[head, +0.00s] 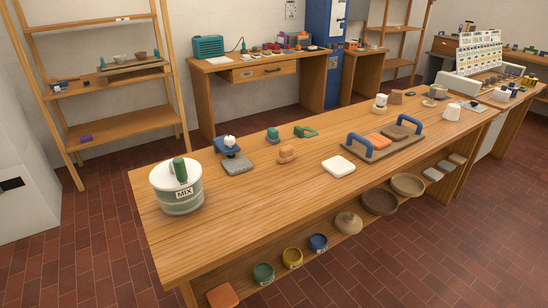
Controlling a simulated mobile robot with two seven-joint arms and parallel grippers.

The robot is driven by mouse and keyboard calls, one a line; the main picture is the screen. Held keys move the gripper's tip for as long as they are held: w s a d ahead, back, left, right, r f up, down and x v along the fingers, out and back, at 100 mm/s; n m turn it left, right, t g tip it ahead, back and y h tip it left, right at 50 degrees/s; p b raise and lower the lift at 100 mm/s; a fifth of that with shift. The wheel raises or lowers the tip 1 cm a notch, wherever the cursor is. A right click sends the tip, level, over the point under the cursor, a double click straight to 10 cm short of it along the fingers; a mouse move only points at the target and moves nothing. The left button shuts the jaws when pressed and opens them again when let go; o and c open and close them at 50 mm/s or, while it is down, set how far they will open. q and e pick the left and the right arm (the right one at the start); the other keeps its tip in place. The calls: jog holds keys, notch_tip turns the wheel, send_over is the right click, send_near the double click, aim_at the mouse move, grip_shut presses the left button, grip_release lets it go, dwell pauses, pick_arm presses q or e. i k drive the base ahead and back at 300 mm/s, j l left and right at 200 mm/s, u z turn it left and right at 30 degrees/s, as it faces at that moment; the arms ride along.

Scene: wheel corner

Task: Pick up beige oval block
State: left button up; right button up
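I cannot tell for sure which thing is the beige oval block. A small tan, rounded piece (288,153) lies on the long wooden table, left of a cream square slab (338,166). A small beige block (457,158) lies on the lower shelf at the right, beside two greyer blocks (433,174); its outline is too small to make out. Neither of my grippers shows in the head view.
The long wooden table (245,205) has a MIX tub (178,195) at its left end and a tray with blue handles (350,159). Bowls (408,184) and colored jars (291,258) sit on its lower shelf. The table's front left is clear. Brick floor (85,240) surrounds it.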

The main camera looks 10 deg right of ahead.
aim_at(287, 155)
jog(key=l+u, duration=0.2)
jog(key=u, duration=0.2)
jog(key=l+u, duration=0.35)
jog(key=i+l+u, duration=0.1)
jog(key=u, duration=0.3)
jog(key=l+u, duration=0.2)
jog(key=l, duration=0.15)
jog(key=k+l+u, duration=0.15)
jog(key=l, duration=0.2)
jog(key=k+l+u, duration=0.2)
jog(key=k+l, duration=0.1)
jog(key=l, duration=0.3)
jog(key=k+l+u, duration=0.1)
jog(key=l, duration=0.3)
jog(key=k+l+u, duration=0.1)
jog(key=l, duration=0.25)
jog(key=k, duration=0.05)
